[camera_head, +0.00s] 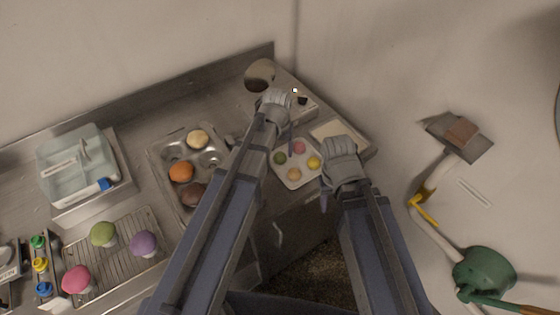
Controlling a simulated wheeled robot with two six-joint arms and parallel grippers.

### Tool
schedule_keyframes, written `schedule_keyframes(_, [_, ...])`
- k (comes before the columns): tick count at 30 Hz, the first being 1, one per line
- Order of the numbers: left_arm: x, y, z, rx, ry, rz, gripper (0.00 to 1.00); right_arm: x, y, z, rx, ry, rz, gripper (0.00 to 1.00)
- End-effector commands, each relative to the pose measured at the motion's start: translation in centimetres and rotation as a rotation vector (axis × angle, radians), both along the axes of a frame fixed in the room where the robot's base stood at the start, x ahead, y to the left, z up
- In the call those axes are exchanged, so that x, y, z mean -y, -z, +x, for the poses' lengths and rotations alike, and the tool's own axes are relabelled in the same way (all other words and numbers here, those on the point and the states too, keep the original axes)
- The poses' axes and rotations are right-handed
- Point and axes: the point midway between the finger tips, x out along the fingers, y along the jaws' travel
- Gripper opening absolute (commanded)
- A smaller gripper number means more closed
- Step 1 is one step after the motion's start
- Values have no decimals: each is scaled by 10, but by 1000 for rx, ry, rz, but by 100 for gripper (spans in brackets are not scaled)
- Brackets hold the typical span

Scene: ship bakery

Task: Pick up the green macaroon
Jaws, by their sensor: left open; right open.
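The green macaroon (280,158) lies on a small white plate (288,178) on the counter. A pink macaroon (299,147), a yellow one (314,162) and an orange-tan one (294,174) share the plate. My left gripper (275,108) is open and appears above and left of the plate in the picture, close to the green macaroon but not visibly touching it. My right gripper (341,165) is open, just right of the plate. The fingertips are mostly hidden by the gripper bodies and arms.
A muffin tin (158,156) with several buns is left of my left arm. A cooling rack (120,222) with green, purple and pink cupcakes is further left, below a pale bin (75,160). A cream-coloured tray (325,129) lies behind my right gripper. A metal backsplash borders the counter.

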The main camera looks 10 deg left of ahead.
Motion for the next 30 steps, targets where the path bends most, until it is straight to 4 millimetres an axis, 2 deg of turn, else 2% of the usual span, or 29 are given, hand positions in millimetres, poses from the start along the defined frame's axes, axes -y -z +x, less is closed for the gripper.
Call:
schedule_keyframes(1, [0, 14, 2, 0, 0, 0, 69, 0, 14, 0, 0, 0, 0, 50])
schedule_keyframes(6, [0, 30, 4, 0, 0, 0, 69, 0, 30, 0, 0, 0, 0, 50])
schedule_keyframes(14, [0, 29, 4, 0, 0, 0, 69, 0, 29, 0, 0, 0, 0, 50])
schedule_keyframes(26, [0, 29, 4, 0, 0, 0, 27, 0, 29, 0, 0, 0, 0, 50])
schedule_keyframes(30, [0, 29, 4, 0, 0, 0, 27, 0, 29, 0, 0, 0, 0, 50])
